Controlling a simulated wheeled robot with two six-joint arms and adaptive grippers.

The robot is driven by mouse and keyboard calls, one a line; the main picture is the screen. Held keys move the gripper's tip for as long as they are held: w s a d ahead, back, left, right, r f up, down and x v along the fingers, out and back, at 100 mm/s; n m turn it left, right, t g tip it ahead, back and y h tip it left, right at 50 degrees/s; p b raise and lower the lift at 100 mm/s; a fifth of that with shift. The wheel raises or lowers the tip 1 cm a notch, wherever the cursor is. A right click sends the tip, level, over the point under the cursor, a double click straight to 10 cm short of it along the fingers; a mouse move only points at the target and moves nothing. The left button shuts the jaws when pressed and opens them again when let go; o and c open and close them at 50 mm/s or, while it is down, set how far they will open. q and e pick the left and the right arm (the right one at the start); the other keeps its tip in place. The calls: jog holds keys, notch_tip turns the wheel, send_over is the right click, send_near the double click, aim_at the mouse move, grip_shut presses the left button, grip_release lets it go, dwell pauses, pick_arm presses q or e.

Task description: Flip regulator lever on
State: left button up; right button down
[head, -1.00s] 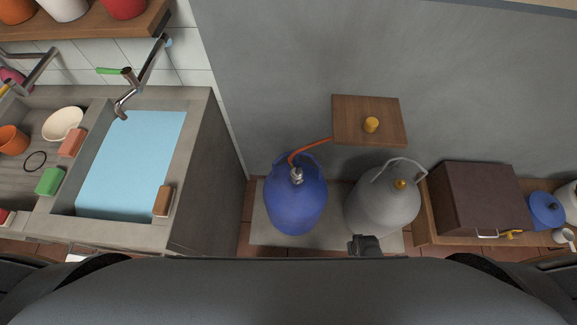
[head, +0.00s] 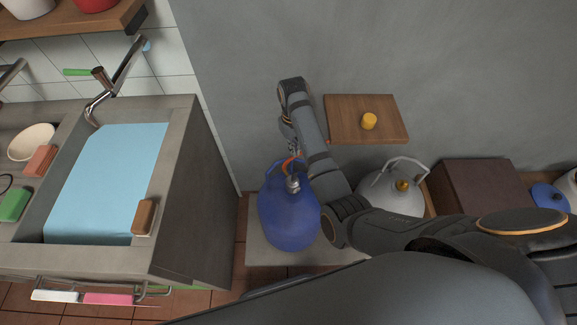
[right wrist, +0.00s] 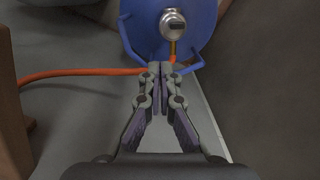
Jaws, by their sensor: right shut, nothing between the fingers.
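The blue gas cylinder (head: 288,218) stands on a low slab, with the silvery regulator (head: 293,184) on its top. In the right wrist view the round metal regulator (right wrist: 173,24) sits at the top, inside the blue collar (right wrist: 204,24). A small dark mark shows on its face; I cannot make out the lever's position. The orange hose (right wrist: 85,72) runs in from the left and passes behind my fingertips. My right gripper (right wrist: 160,70) is shut and empty, just below the regulator in that view. In the head view my right gripper (head: 292,150) hangs above the cylinder. My left gripper is out of view.
A grey cylinder (head: 378,193) stands to the right, partly behind my right arm. A wooden shelf (head: 350,128) with a yellow knob-like piece (head: 369,121) is on the wall above it. A sink counter (head: 185,190) stands on the left.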

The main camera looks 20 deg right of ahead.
aim_at(294, 176)
jog(key=w+a+r, duration=0.3)
jog(key=r, duration=0.1)
jog(key=shift+r+n+g, duration=0.3)
jog(key=shift+n+g, duration=0.1)
jog(key=shift+a, duration=0.1)
jog(key=f, duration=0.3)
jog(key=s+f, duration=0.1)
jog(key=f, duration=0.5)
jog(key=shift+s+f+b, duration=0.25)
jog(key=shift+f+b, duration=0.1)
jog(key=s, duration=0.1)
jog(key=s+d+p, duration=0.1)
jog(key=s, duration=0.1)
jog(key=shift+f+p, duration=0.2)
jog(key=shift+p, duration=0.1)
jog(key=shift+s+d, duration=0.2)
jog(key=shift+s, duration=0.3)
jog(key=shift+f, duration=0.1)
